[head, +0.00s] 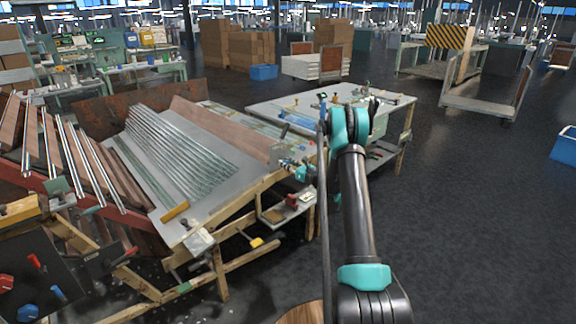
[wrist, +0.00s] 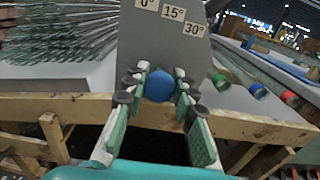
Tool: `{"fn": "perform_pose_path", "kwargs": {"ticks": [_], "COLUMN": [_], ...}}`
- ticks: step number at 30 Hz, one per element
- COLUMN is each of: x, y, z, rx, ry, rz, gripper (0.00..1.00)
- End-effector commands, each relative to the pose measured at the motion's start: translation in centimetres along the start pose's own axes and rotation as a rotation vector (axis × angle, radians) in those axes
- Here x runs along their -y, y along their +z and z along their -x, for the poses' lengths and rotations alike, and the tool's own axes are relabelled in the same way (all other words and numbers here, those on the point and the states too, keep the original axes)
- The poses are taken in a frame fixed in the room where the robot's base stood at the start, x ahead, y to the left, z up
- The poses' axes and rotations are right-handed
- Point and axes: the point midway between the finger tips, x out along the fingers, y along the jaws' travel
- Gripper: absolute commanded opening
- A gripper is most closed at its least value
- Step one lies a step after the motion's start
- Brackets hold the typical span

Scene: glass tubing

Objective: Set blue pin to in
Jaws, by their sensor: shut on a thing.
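The blue pin (wrist: 158,86) shows as a round blue end below a grey angle plate (wrist: 165,45) marked 0°, 15° and 30°. My gripper (wrist: 160,85) has its green-padded fingers on either side of the pin and is shut on it. The fingers hide the pin's sides, and how deep it sits cannot be seen. In the head view my gripper (head: 301,173) is a small teal shape by the grey plate at the table's front right corner; the pin cannot be made out there.
A wooden rail (wrist: 60,106) runs along the table front. Glass tubes (head: 185,150) lie on the sloped table. Open floor (head: 460,210) lies to the right.

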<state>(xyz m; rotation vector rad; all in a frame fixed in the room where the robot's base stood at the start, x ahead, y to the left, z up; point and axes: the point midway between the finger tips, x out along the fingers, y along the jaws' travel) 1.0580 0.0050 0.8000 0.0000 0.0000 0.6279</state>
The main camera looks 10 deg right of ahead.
Motion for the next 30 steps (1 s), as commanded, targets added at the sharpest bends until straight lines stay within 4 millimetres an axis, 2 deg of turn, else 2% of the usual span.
{"fn": "perform_pose_path", "kwargs": {"ticks": [3, 10, 11, 16, 26, 30], "x": [-0.1, 0.0, 0.0, 0.0, 0.0, 0.1], "y": [0.0, 0.0, 0.0, 0.0, 0.0, 0.0], "z": [-1.5, -1.6, -1.6, -1.6, -1.2, 0.3], "rx": [0.0, 0.001, 0.001, 0.001, 0.0, 0.0], "ry": [0.002, 0.0, 0.0, 0.0, 0.0, -0.002], "rz": [0.0, 0.0, 0.0, 0.0, 0.0, 0.0], "gripper": [0.0, 0.0, 0.27, 0.47, 0.47, 0.47]}}
